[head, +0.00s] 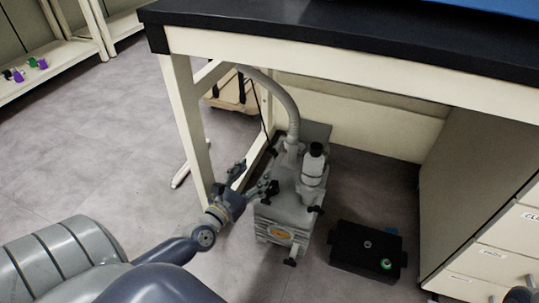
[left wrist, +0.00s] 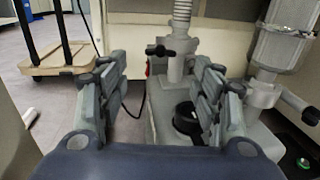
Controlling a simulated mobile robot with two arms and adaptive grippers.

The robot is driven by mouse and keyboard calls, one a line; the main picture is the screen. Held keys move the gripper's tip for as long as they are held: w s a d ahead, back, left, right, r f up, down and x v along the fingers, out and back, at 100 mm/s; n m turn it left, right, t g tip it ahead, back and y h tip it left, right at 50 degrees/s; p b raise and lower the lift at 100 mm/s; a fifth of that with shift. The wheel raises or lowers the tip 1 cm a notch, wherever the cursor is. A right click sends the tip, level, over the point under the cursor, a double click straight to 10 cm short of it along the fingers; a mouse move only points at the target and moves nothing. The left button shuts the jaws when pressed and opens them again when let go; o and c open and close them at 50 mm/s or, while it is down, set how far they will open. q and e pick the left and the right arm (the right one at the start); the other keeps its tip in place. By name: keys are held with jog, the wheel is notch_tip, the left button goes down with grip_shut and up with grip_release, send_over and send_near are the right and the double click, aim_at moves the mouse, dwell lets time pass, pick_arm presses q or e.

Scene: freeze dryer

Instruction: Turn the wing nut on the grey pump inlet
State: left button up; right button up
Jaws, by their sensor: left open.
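The grey pump (head: 283,214) stands on the floor under the bench. Its inlet (head: 292,147) rises at the back and joins a grey ribbed hose. The black wing nut (left wrist: 160,50) sticks out to the left of the inlet (left wrist: 177,68) in the left wrist view. It also shows small and dark in the head view (head: 271,152). My left gripper (head: 253,180) is open and empty at the pump's left side. In the left wrist view the wing nut appears between the spread fingers (left wrist: 160,70), beyond their tips and not touched.
A bench leg (head: 187,130) stands close to my left arm. A filter bottle (head: 313,168) stands on the pump, right of the inlet. A black box (head: 368,250) lies right of the pump, before a drawer cabinet (head: 480,230). A wooden dolly (left wrist: 58,62) stands behind left.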

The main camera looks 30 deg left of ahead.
aim_at(270, 153)
pick_arm(q)
jog(key=w, duration=0.5)
jog(key=w+b, duration=0.1)
jog(key=w, duration=0.2)
jog(key=shift+w+a, duration=0.25)
jog(key=shift+a, duration=0.05)
jog(key=c, duration=1.1)
